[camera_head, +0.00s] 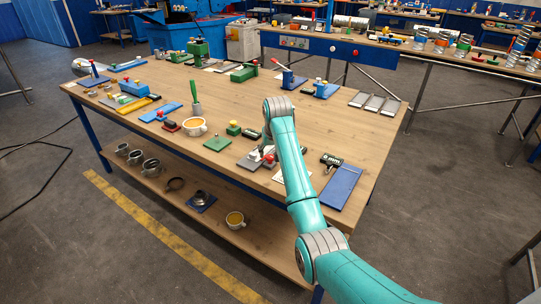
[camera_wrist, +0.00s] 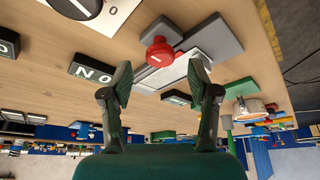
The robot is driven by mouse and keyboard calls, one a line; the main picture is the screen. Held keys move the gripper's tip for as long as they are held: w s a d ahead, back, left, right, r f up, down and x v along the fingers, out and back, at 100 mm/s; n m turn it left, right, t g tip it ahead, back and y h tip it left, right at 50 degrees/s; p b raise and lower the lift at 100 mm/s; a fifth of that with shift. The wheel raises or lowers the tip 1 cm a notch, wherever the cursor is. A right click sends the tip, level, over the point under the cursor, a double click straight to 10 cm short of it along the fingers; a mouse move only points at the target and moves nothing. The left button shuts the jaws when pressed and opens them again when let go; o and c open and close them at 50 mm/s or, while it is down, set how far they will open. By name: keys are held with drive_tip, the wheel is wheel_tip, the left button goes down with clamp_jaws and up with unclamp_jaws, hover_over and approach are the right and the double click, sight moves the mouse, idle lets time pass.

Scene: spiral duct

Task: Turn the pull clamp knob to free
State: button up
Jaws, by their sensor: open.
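My gripper (camera_wrist: 160,88) is open and empty in the wrist view, its two dark fingers wide apart. A red round knob (camera_wrist: 158,53) with a pale line on its face shows beyond and between the fingertips, beside a light grey bar and grey blocks. The knob also shows in the head view (camera_head: 269,158), close to the end of my arm. I cannot tell from the pictures which of these is the pull clamp knob. Neither is touched by the fingers.
Black label blocks (camera_wrist: 94,73) stand near the left finger. A blue plate (camera_head: 339,187) lies right of my arm, and a green plate (camera_head: 217,144) and yellow-filled cup (camera_head: 194,126) lie left. Bare wood (camera_head: 330,120) is open behind my arm.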

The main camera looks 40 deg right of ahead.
sight(270, 160)
drive_tip(key=shift+x, duration=1.4)
drive_tip(key=c, duration=1.1)
drive_tip(key=shift+c, duration=0.2)
